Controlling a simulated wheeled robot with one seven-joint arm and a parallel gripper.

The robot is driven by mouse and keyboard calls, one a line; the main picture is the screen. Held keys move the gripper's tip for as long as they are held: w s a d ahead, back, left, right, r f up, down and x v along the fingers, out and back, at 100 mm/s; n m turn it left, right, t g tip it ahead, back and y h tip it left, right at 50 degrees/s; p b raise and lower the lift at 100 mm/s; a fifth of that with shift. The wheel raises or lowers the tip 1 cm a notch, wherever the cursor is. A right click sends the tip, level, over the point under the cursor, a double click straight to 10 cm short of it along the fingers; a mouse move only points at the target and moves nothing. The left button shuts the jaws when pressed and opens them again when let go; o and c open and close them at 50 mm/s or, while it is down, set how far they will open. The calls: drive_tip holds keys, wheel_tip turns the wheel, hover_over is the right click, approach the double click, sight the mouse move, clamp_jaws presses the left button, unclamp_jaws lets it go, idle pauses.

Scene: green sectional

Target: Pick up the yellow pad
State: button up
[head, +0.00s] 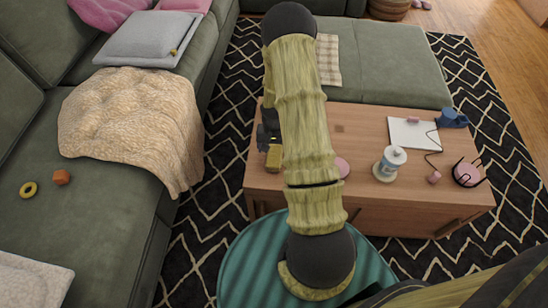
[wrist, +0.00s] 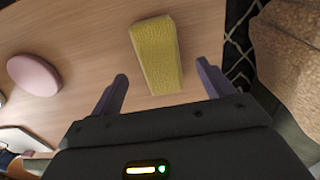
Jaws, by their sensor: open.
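The yellow pad (wrist: 158,55) lies on the wooden coffee table (wrist: 60,28), and in the wrist view it sits ahead of and between my fingertips. In the head view the pad (head: 274,157) shows near the table's left end, just left of my arm. My gripper (wrist: 162,85) is open and empty, with one purple-grey finger on each side. In the head view my gripper (head: 268,138) is partly hidden behind my arm. I cannot tell how high the fingers are above the table.
A pink round object (wrist: 34,75) lies left of the pad. The table (head: 400,220) also carries a white jar (head: 390,162), a blue mug (head: 452,118) and a pink round object with dark prongs (head: 467,173). A green sofa (head: 90,220) with a beige blanket (head: 130,120) stands left.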

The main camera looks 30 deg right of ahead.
sight(274, 155)
wheel_tip(274, 155, down, 5)
drive_tip(key=shift+r+b, duration=0.15)
drive_tip(key=shift+b, duration=0.45)
drive_tip(key=c, duration=1.1)
drive_tip(key=shift+c, duration=0.2)
drive_tip(key=shift+r, duration=0.15)
wheel_tip(274, 155, up, 10)
drive_tip(key=p, duration=0.2)
drive_tip(key=shift+p, duration=0.35)
